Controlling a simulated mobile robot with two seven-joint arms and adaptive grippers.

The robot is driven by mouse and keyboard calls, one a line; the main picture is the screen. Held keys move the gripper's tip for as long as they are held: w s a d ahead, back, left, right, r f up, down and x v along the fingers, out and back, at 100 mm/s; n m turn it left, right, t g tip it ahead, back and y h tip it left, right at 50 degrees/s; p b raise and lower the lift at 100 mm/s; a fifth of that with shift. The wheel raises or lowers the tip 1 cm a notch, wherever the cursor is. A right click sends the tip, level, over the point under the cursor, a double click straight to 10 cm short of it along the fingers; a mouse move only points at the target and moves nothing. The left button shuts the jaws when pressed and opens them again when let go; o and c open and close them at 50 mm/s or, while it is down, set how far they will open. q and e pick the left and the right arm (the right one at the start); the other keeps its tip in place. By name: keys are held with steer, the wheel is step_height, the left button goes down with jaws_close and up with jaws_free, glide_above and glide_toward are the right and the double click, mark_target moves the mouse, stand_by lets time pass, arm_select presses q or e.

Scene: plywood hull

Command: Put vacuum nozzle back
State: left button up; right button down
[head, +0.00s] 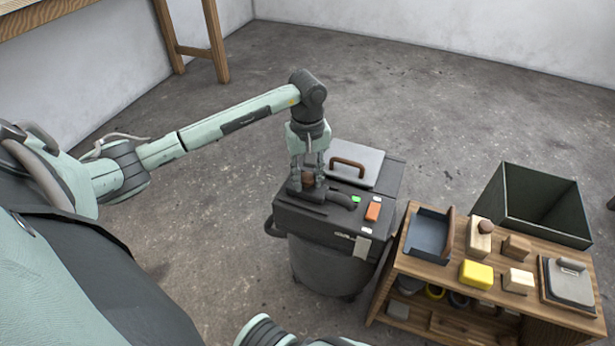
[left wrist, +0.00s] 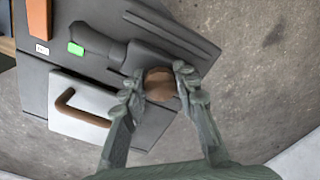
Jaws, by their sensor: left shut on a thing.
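The vacuum nozzle (head: 338,199) is dark grey, with a wide flat head, a narrower neck and a brown knob. It is over the dark top of the vacuum (head: 300,222), close to the surface; I cannot tell whether it touches. My left gripper (head: 308,181) points down and is shut on the brown knob. In the left wrist view the fingers (left wrist: 160,80) stand on either side of the knob (left wrist: 160,90), and the nozzle (left wrist: 150,57) extends up and left from it. The fingers hide part of the nozzle in the head view. My right gripper is not in view.
A grey lid with a brown handle (head: 366,158), a green button (head: 356,199) and an orange block (head: 373,211) are on the vacuum's top. The floor behind is clear.

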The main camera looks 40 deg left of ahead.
arm_select(q)
steer(key=shift+f, duration=0.15)
steer(key=o, duration=1.1)
